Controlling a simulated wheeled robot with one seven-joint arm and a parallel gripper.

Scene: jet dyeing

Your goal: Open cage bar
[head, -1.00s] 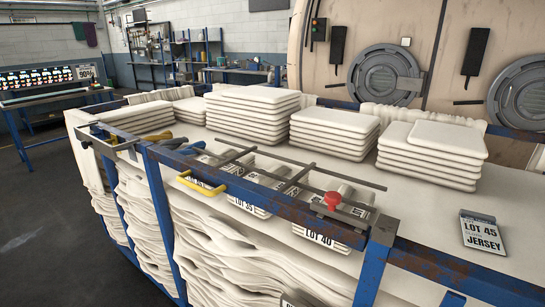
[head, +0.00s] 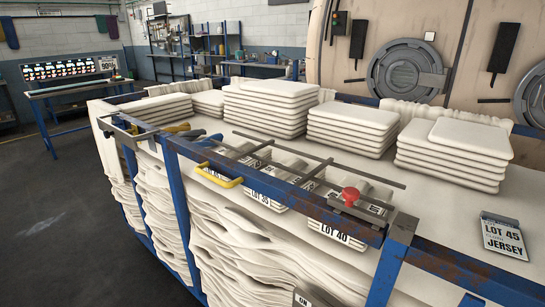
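A blue cage cart (head: 408,227) full of folded white fabric stands in front of me. Its bar is a grey rail frame (head: 318,160) lying along the near top edge, with thin rods and cross pieces. A yellow handle (head: 218,175) sits on the blue front rail at the left part of the bar. A red knob (head: 350,196) on a grey latch block (head: 357,208) sits at its right end, beside a blue corner post. The bar appears to lie across the opening. My gripper is not in view.
Several folded white stacks (head: 270,106) stand on the cart top. Grey floor (head: 60,210) is free at left.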

